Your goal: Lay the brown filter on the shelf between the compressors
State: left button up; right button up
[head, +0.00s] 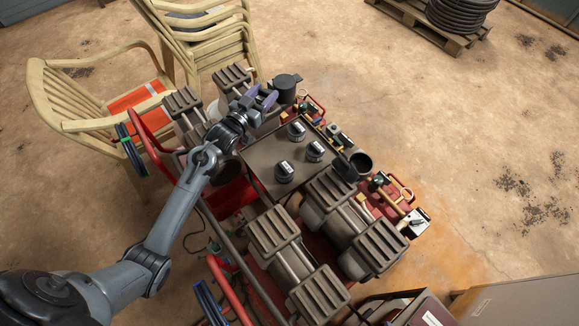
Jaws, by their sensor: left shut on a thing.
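My left gripper (264,98) reaches in over the far compressor (183,102) and is shut. At its fingertips is a dark, round, flat-topped canister, which looks like the brown filter (287,86); its brown colour is hard to make out. It is near the shelf's far end, and I cannot tell whether it touches anything below. The shelf (262,153) is a flat grey-brown plate between the far compressor and the near compressor (332,192). Several small round grey-and-black fittings stand on it, with bare plate at the left and far side. My right gripper is not in view.
A dark open cup (360,161) stands at the shelf's right end. Stacked beige chairs (205,32) stand close behind the arm. The floor at right is clear.

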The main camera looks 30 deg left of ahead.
aim_at(260, 96)
pick_arm(q)
jog(key=a+f+b, duration=0.1)
jog(key=w+a+f+b, duration=0.1)
jog(key=f+b, duration=0.1)
jog(key=b, duration=0.1)
jog(key=shift+w+a+f, duration=0.25)
jog(key=shift+a+f, duration=0.1)
jog(key=shift+a, duration=0.05)
jog(key=shift+s+f, duration=0.1)
jog(key=shift+f, duration=0.1)
jog(key=s+d+f+b, duration=0.1)
jog(key=s+d+f, duration=0.1)
jog(key=s, duration=0.1)
jog(key=s+d+f+b, duration=0.1)
jog(key=s+d+f, duration=0.1)
jog(key=s, duration=0.1)
jog(key=s+d+f+b, duration=0.1)
jog(key=s+d+f, duration=0.1)
jog(key=s, duration=0.1)
jog(key=shift+d+f, duration=0.35)
jog(key=shift+d, duration=0.05)
jog(key=shift+f+b, duration=0.95)
jog(key=shift+f, duration=1.05)
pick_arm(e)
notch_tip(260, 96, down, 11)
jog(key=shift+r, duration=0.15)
